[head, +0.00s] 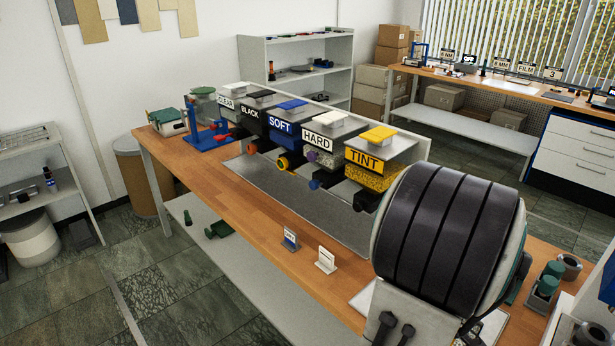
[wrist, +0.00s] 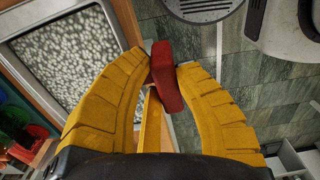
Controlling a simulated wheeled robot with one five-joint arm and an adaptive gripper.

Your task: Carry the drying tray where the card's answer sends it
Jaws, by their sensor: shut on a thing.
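In the wrist view, my gripper (wrist: 164,72) has two yellow ribbed fingers. It is shut on a red block-shaped piece (wrist: 168,90) between the fingertips. A thin yellow strip (wrist: 151,122) shows just below the red piece. I cannot tell whether the red piece belongs to the drying tray. A pale-framed panel with a grey speckled face (wrist: 72,55) is at the upper left, apart from the fingers. In the head view, my gripper is not visible. Two small cards, one blue and white (head: 290,239) and one white (head: 326,260), stand near the table's front edge.
The long wooden table (head: 225,205) bears a row of presses labelled BLACK, SOFT, HARD and TINT (head: 362,160), plus one hard-to-read label. A second bench (head: 470,82) with several cards, including FILM, stands at the back right. Tiled floor (head: 165,285) is open at the front left.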

